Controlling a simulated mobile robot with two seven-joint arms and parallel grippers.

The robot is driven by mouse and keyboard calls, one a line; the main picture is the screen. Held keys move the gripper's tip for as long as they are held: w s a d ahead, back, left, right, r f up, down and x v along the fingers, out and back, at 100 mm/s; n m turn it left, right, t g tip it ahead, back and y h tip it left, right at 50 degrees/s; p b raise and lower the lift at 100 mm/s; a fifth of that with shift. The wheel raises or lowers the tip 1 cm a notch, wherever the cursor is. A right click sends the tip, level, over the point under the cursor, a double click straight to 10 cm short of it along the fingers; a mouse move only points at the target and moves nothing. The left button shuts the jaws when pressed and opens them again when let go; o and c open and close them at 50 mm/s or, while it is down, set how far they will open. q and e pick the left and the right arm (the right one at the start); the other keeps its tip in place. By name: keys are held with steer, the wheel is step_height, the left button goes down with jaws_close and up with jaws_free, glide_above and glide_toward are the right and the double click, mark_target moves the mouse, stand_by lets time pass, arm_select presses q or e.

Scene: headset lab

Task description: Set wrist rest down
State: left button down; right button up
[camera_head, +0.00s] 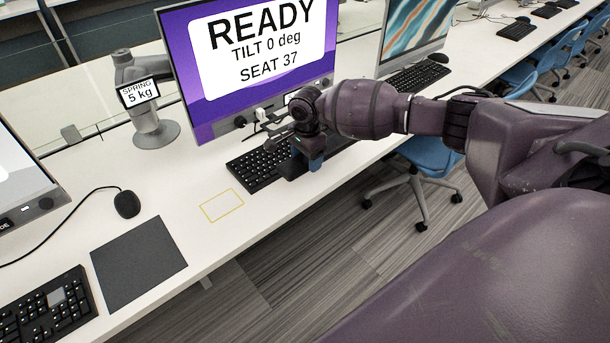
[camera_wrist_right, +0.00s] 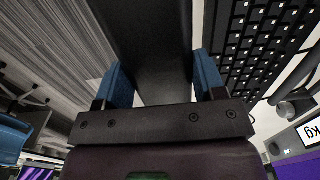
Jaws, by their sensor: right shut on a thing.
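The wrist rest (camera_head: 292,169) is a dark, long bar along the front side of the black keyboard (camera_head: 258,169), near the desk's front edge. My right gripper (camera_head: 314,160) is over it and partly hides it. In the right wrist view, the blue fingers of my right gripper (camera_wrist_right: 160,68) sit on both sides of the wrist rest (camera_wrist_right: 148,35) and are shut on it. The keyboard also shows there beside it (camera_wrist_right: 258,45). I cannot tell whether the wrist rest touches the desk. My left gripper is not in view.
A monitor (camera_head: 240,100) reading READY, TILT 0 deg, SEAT 37 stands behind the keyboard. A yellow outlined rectangle (camera_head: 221,205) marks bare desk to the left. A mouse (camera_head: 127,203), a dark mat (camera_head: 138,262) and another keyboard (camera_head: 45,310) lie further left. A blue chair (camera_head: 430,157) stands beyond the edge.

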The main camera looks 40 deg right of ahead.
mark_target(307, 181)
step_height(307, 181, down, 6)
steer(key=shift+f+b, duration=0.2)
steer(key=shift+b, duration=0.6)
steer(key=shift+f, duration=0.15)
steer(key=o, duration=0.9)
steer(key=shift+o, duration=0.7)
